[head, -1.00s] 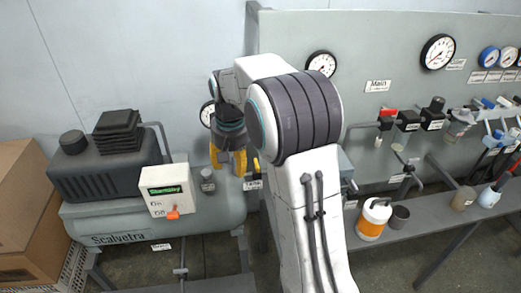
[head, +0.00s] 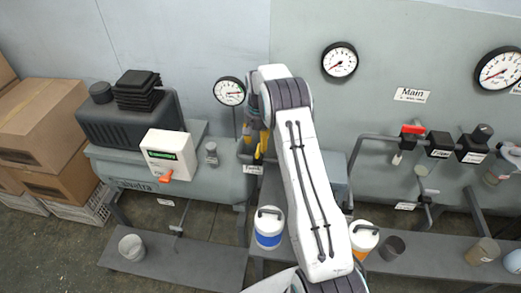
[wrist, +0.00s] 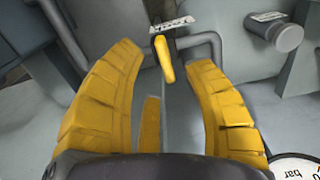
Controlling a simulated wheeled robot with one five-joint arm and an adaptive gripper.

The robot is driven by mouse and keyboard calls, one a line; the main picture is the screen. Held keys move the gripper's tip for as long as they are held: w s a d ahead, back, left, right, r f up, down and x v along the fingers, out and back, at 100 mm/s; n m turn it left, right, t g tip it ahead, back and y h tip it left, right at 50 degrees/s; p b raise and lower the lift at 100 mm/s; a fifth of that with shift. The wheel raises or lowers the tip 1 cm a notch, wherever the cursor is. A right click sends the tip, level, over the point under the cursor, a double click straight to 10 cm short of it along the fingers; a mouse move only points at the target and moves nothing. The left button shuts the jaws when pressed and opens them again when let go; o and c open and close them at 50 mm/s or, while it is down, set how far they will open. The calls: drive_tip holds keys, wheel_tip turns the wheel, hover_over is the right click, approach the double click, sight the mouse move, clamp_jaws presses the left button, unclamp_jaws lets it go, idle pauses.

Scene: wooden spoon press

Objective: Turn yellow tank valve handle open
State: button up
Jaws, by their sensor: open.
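The yellow tank valve handle (wrist: 165,60) shows in the wrist view as a short narrow lever on a grey pipe, below a small white label. My gripper (wrist: 167,62) has its thick yellow fingers spread to either side of the handle, with gaps on both sides and no visible contact. A narrow yellow strip (wrist: 150,125) shows between the fingers nearer the palm; I cannot tell what it is. In the head view my gripper (head: 255,140) is at the right end of the compressor tank, partly hidden by my arm. The handle is hard to separate from the fingers there.
The grey compressor tank (head: 215,182) carries a white control box (head: 169,155) with an orange switch. A gauge (head: 230,91) stands behind my gripper. A blue-and-white jug (head: 269,228) stands below. A wall panel with pipes and a red valve (head: 413,129) is at right.

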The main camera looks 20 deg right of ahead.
sight(259, 151)
drive_tip(key=shift+f+p, duration=0.5)
drive_tip(key=shift+f, duration=2.05)
clamp_jaws()
